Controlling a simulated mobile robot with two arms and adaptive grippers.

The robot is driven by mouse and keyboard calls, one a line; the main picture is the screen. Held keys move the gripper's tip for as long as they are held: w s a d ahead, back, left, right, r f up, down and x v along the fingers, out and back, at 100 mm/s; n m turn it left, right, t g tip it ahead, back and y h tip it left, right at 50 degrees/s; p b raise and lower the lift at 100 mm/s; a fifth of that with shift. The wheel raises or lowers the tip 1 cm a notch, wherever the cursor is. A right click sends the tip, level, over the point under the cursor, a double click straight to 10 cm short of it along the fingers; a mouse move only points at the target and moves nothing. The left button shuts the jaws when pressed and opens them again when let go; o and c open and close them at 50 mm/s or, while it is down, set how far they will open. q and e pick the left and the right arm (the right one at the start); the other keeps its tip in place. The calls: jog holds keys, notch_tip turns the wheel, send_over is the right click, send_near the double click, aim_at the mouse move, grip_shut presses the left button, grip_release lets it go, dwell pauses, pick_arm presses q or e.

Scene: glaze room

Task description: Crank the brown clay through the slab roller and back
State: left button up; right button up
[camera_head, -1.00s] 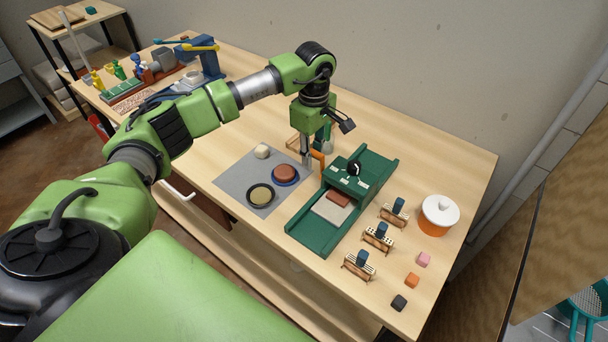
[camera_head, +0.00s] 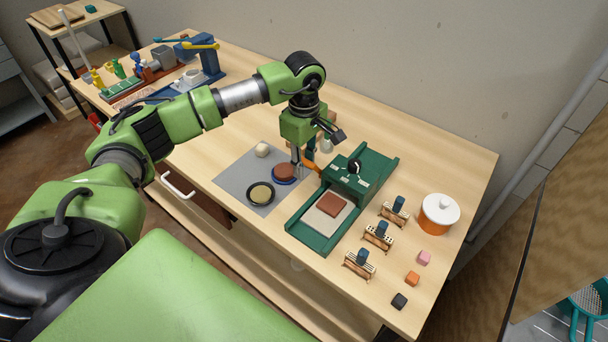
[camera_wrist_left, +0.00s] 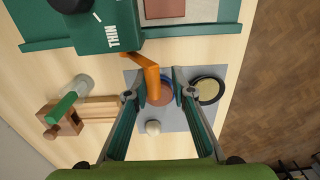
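The green slab roller (camera_head: 376,168) stands on the table, its bed running toward the front. The flat brown clay (camera_head: 330,204) lies on a pale sheet (camera_head: 318,222) on the bed, in front of the roller housing; its edge shows in the left wrist view (camera_wrist_left: 165,8). The orange crank handle (camera_head: 311,164) sticks out on the roller's left side. My left gripper (camera_head: 302,170) is at this handle. My right gripper is out of view.
Left of the roller, a grey mat (camera_head: 234,184) holds a brown disc (camera_head: 284,172), a dark dish (camera_head: 260,194) and a pale ball (camera_head: 262,150).

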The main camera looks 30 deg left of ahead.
pick_arm(q)
jog(key=shift+s+f, duration=0.1)
dwell(0.3)
jog(key=shift+s+a+f+b, duration=0.1)
jog(key=shift+s+f+b, duration=0.55)
jog(key=shift+s+f, duration=0.25)
jog(key=shift+r, duration=0.1)
jog(key=shift+w, duration=0.45)
jog(key=shift+r, duration=0.1)
notch_tip(320, 180, up, 7)
jog(key=p, duration=0.3)
